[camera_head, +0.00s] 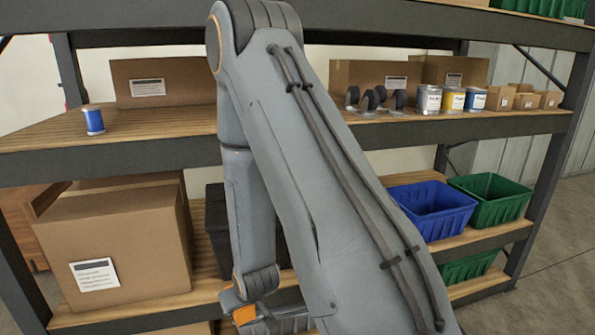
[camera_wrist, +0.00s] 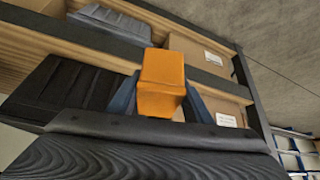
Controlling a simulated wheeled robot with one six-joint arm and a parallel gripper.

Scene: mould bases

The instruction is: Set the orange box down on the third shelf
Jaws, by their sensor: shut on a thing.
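My gripper (camera_wrist: 161,92) is shut on the orange box (camera_wrist: 162,72) in the wrist view, with one blue-grey finger on each side of it. The box is held in front of the shelving, and I cannot tell whether it touches a board. In the head view my arm hides most of the gripper; a small orange patch shows at the bottom, and I cannot tell whether it is the box. The shelving has an upper wooden shelf (camera_head: 180,122) and a lower wooden shelf (camera_head: 205,270). Shelf numbers are not marked.
The upper shelf holds a blue can (camera_head: 94,121), cardboard boxes, casters and several cans (camera_head: 428,100). The lower shelf holds a big cardboard box (camera_head: 120,245), a blue bin (camera_head: 432,208) and a green bin (camera_head: 490,198). Bare wood lies right of the blue can.

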